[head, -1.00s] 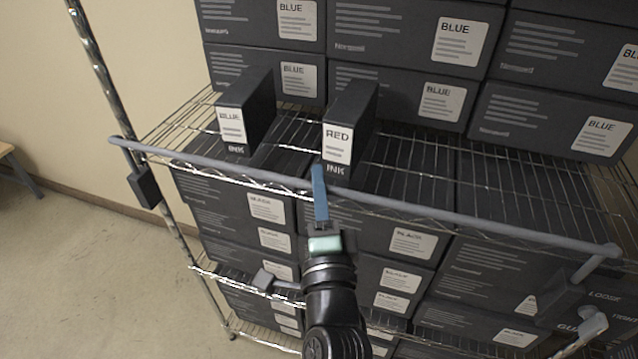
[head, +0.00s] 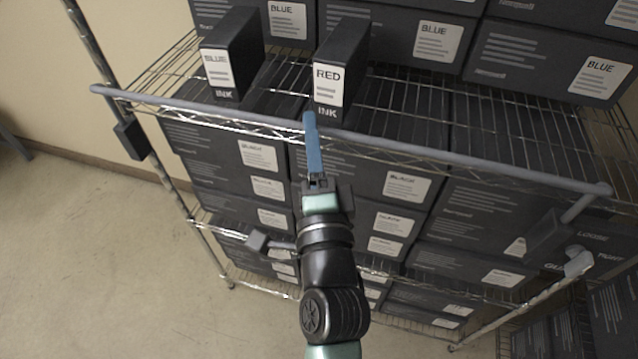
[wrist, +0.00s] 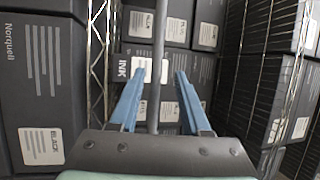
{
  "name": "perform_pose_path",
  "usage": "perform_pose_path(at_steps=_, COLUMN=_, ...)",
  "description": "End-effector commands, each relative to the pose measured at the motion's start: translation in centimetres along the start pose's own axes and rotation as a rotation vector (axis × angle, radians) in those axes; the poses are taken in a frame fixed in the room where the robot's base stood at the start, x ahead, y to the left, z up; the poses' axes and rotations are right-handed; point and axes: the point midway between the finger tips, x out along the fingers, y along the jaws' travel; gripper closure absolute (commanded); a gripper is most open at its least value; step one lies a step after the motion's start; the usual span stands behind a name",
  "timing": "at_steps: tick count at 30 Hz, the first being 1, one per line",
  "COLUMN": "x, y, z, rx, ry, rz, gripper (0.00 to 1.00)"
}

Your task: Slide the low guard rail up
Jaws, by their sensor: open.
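The guard rail (head: 430,155) is a long grey bar along the front of the wire shelf, near the shelf's front edge, with bent ends. My gripper (head: 308,118) is at the rail left of its middle, in front of the red ink box. In the wrist view the rail (wrist: 159,40) runs upright in the picture between the two blue fingers of my gripper (wrist: 160,74). The fingers are open, with a gap on each side of the bar. I cannot tell how deep the bar sits between them.
The red ink box (head: 340,60) and a blue ink box (head: 232,55) stand on the wire shelf behind the rail. Large dark cartons fill the shelves above and below. A grey knob (head: 578,262) is beside a LOOSE/TIGHT label at the right. Floor is clear at left.

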Motion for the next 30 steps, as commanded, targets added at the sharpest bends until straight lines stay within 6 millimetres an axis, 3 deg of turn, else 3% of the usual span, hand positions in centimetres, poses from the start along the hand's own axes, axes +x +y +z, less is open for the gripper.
perform_pose_path(at_steps=9, x=-6.5, y=0.4, z=0.0, rx=0.000, ry=0.001, rz=0.000, gripper=0.53)
perform_pose_path(at_steps=15, x=-9.1, y=0.2, z=0.0, rx=0.000, ry=0.001, rz=-0.003, gripper=0.53)
perform_pose_path(at_steps=21, x=-10.1, y=-0.1, z=-0.1, rx=0.000, ry=0.002, rz=-0.004, gripper=0.53)
perform_pose_path(at_steps=30, x=-10.2, y=-0.2, z=-0.1, rx=0.000, ry=0.002, rz=-0.005, gripper=0.53)
